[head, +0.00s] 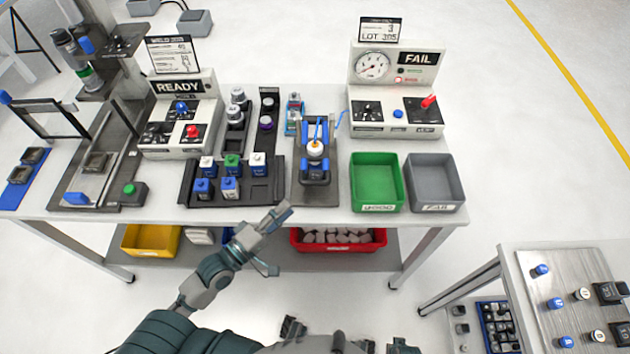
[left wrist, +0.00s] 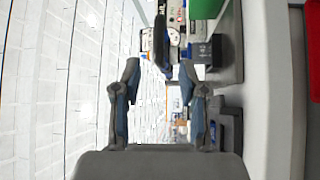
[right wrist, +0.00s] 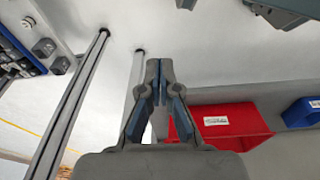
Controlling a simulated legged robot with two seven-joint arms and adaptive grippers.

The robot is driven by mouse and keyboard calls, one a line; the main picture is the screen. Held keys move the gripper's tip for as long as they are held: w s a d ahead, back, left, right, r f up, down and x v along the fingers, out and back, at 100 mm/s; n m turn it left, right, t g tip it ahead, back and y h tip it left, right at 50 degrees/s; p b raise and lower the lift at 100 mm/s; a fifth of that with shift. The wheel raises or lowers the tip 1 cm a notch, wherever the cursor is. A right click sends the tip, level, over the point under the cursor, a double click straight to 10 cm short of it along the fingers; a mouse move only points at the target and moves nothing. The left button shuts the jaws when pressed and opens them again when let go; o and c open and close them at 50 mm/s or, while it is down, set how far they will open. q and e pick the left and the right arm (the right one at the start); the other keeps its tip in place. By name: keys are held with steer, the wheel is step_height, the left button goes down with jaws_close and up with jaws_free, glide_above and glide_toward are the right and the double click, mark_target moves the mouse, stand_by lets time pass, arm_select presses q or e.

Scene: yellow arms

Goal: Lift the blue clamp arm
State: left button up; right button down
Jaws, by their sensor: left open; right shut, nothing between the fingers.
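The clamp fixture (head: 318,192) stands near the table's front edge, right of the middle rack, with a white-topped part (head: 315,149) in it. My left gripper (head: 278,240) is open and empty in front of the table edge, below and left of the fixture. Its spread fingers also show in the left wrist view (left wrist: 160,75). My right gripper (right wrist: 160,72) is shut and empty in the right wrist view, apart from the clamp.
A green bin (head: 377,204) and a grey bin (head: 434,206) stand right of the fixture. A rack (head: 262,190) with several small bottles is left of it. The FAIL tester (head: 394,128) stands behind. A red bin (head: 338,248) sits on the lower shelf. A side table is at right.

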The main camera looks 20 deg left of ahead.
mark_target(316, 183)
arm_select(q)
steer(key=x, duration=1.1)
steer(key=shift+w+d+p, duration=0.15)
steer(key=shift+d+p, duration=0.05)
steer(key=shift+p, duration=0.15)
arm_select(e)
steer(key=shift+s+d+f, duration=0.1)
steer(key=shift+s+f, duration=0.1)
steer(key=shift+f, duration=0.35)
steer(key=shift+s+f, duration=0.2)
steer(key=shift+f, duration=0.3)
arm_select(q)
jaws_close()
